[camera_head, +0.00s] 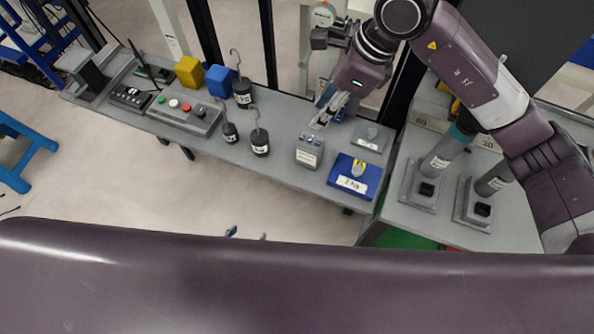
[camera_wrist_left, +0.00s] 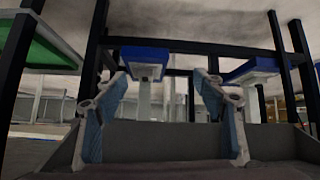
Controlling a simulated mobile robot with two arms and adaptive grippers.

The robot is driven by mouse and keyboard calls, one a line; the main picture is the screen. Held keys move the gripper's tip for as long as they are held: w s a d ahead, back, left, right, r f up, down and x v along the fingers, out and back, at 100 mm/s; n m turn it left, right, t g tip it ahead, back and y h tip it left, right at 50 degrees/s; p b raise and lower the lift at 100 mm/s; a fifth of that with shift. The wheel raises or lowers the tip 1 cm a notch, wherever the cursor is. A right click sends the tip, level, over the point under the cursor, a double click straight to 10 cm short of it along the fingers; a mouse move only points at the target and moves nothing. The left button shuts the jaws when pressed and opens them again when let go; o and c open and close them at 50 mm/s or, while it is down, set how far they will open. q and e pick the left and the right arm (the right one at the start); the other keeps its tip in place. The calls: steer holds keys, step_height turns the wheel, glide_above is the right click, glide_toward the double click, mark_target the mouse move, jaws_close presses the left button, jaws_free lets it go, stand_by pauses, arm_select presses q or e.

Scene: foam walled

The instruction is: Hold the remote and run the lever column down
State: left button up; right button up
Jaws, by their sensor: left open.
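My left gripper (camera_head: 247,235) shows only its fingertips above the large purple link at the bottom of the head view. In the left wrist view its two blue-padded fingers (camera_wrist_left: 165,125) are spread apart with nothing between them. My right gripper (camera_head: 328,108) is over the bench, pointing down above and behind a small grey box with buttons (camera_head: 309,151); its finger gap is unclear. A dark keypad box (camera_head: 131,97) stands at the left end of the bench beside a thin black stick. I cannot tell which item is the remote, nor identify the lever column for certain.
A grey panel with coloured buttons (camera_head: 185,112), yellow (camera_head: 189,71) and blue (camera_head: 220,80) cubes and several black hooked weights (camera_head: 260,143) stand on the bench. A blue plate (camera_head: 355,176) lies right. Two grey cylinders (camera_head: 440,160) stand farther right. The floor in front is clear.

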arm_select(q)
steer(key=w+d+r+t+h, duration=0.1)
steer(key=w+d+r+t, duration=0.15)
steer(key=r, duration=0.45)
steer(key=w+d+r+t+h, duration=0.1)
steer(key=w+r+t, duration=0.1)
steer(key=w+r, duration=0.35)
steer(key=n+t, duration=0.1)
steer(key=t, duration=0.2)
glide_toward(306, 156)
steer(key=w+a+f, duration=0.1)
steer(key=w+a, duration=0.3)
steer(key=a, duration=0.3)
steer(key=d+m, duration=0.1)
steer(key=d, duration=0.1)
steer(key=d+m+h, duration=0.1)
steer(key=d, duration=0.2)
steer(key=d+r, duration=0.1)
steer(key=d, duration=0.1)
steer(key=shift+w+d+m+h, duration=0.15)
steer(key=shift+d+m+h, duration=0.15)
steer(key=shift+m, duration=0.1)
steer(key=shift+w+d, duration=0.2)
steer(key=shift+d, duration=0.05)
steer(key=x, duration=0.7)
steer(key=shift+w, duration=0.15)
steer(key=shift+c, duration=0.2)
